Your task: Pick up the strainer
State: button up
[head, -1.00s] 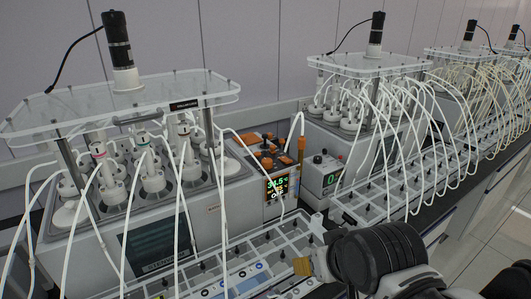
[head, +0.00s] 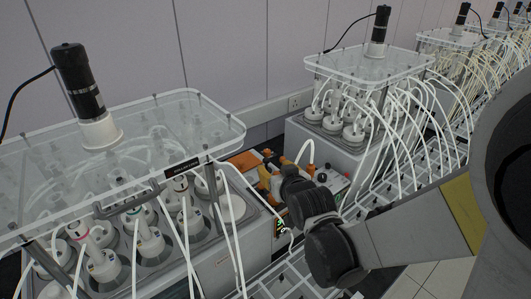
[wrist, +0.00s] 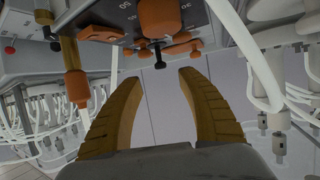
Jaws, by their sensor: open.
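I cannot pick out the strainer for certain in either view. My gripper (wrist: 159,77) shows in the wrist view, with two curved yellow-brown fingers spread apart and nothing between them. Beyond the fingertips is the underside-up picture of a device panel (wrist: 115,25) with orange and dark knobs (wrist: 160,16). An orange and brown upright fitting (wrist: 75,70) stands left of the fingers, apart from them. In the head view my dark arm links cover much of the orange-topped device (head: 246,160), and the fingertips cannot be made out clearly.
A reactor unit with a clear lid (head: 130,150) and white bottles fills the left of the head view. A second such unit (head: 372,68) stands behind. Many loose white tubes (head: 400,150) hang around my arm.

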aim_at(266, 162)
jog(key=x, duration=0.3)
jog(key=b+x, duration=0.1)
jog(key=x, duration=0.5)
jog(key=shift+a+f, duration=0.1)
jog(key=shift+f, duration=0.4)
grip_shut()
